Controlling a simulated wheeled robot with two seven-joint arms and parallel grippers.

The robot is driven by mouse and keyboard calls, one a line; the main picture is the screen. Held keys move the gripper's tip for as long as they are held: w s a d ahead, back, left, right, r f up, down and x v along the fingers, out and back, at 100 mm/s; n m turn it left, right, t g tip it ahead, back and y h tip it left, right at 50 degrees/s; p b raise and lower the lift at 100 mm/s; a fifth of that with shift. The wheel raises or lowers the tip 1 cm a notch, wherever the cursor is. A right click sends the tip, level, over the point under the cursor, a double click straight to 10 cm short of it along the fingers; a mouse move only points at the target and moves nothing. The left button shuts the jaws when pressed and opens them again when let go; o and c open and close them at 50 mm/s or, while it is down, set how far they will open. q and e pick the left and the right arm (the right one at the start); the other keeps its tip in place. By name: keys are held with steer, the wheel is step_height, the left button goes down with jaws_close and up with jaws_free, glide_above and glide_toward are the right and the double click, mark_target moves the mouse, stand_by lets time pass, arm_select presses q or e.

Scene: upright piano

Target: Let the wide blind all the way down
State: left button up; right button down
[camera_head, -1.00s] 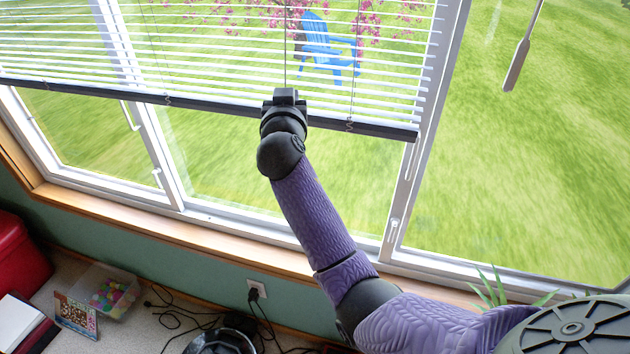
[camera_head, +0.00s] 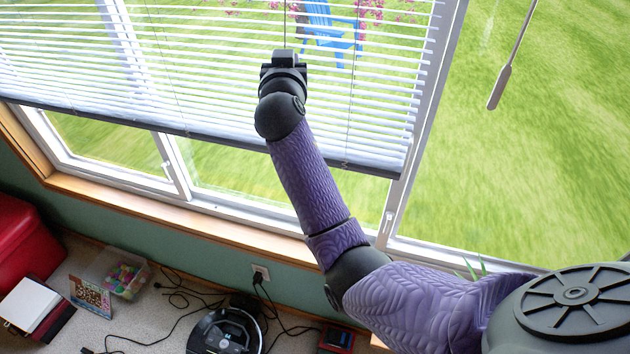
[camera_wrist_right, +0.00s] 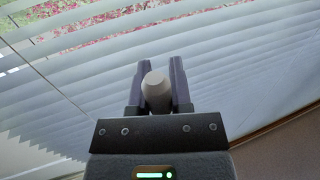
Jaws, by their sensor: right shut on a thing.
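The wide blind (camera_head: 215,85) has white slats and hangs across the left and middle window. Its dark bottom rail (camera_head: 220,142) slopes down to the right in the head view and hangs above the sill, with a strip of bare window below it. My right gripper (camera_head: 284,58) is in front of the slats, well above the rail. In the wrist view my right gripper (camera_wrist_right: 157,85) is shut on a pale grey cord knob (camera_wrist_right: 156,93), with the slats (camera_wrist_right: 70,100) behind it. A thin cord (camera_head: 285,28) runs up from the gripper. My left gripper is not in view.
A grey pull (camera_head: 500,88) hangs from a cord at the right window. Below the wooden sill (camera_head: 150,210) are a red box (camera_head: 25,240), a clear bin (camera_head: 128,272), a black machine (camera_head: 228,330) and loose cables on the floor.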

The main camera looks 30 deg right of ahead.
steer(key=shift+a+f, duration=0.1)
steer(key=shift+f, duration=0.1)
step_height(320, 180, up, 9)
steer(key=p, duration=0.7)
steer(key=shift+r+p, duration=0.2)
steer(key=shift+p, duration=0.2)
steer(key=shift+f, duration=0.15)
step_height(320, 180, up, 27)
steer(key=p, duration=2.1)
